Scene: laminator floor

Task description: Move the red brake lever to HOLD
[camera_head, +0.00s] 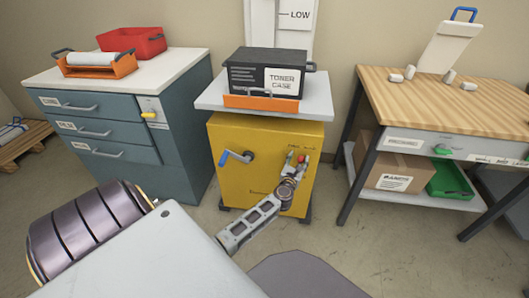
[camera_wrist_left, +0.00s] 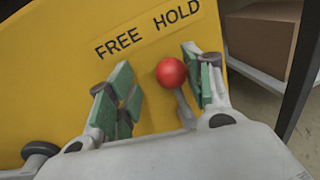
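The red brake lever's ball knob (camera_head: 301,158) shows on the front of the yellow cabinet (camera_head: 226,135). In the left wrist view the red knob (camera_wrist_left: 171,72) tops a short grey stem below the printed words FREE (camera_wrist_left: 118,42) and HOLD (camera_wrist_left: 178,18). It appears to lie between the two words; its exact setting is hard to tell. My left gripper (camera_head: 296,168) is at the cabinet front. In its wrist view the gripper (camera_wrist_left: 158,75) is open, its green-padded fingers on either side of the knob, with the right finger closer. My right gripper is out of view.
A blue crank (camera_head: 236,157) sits left of the lever. A toner case (camera_head: 262,75) stands on top of the cabinet. A blue drawer unit (camera_head: 110,135) stands left and a wooden-topped workbench (camera_head: 440,105) right. Floor shows between them.

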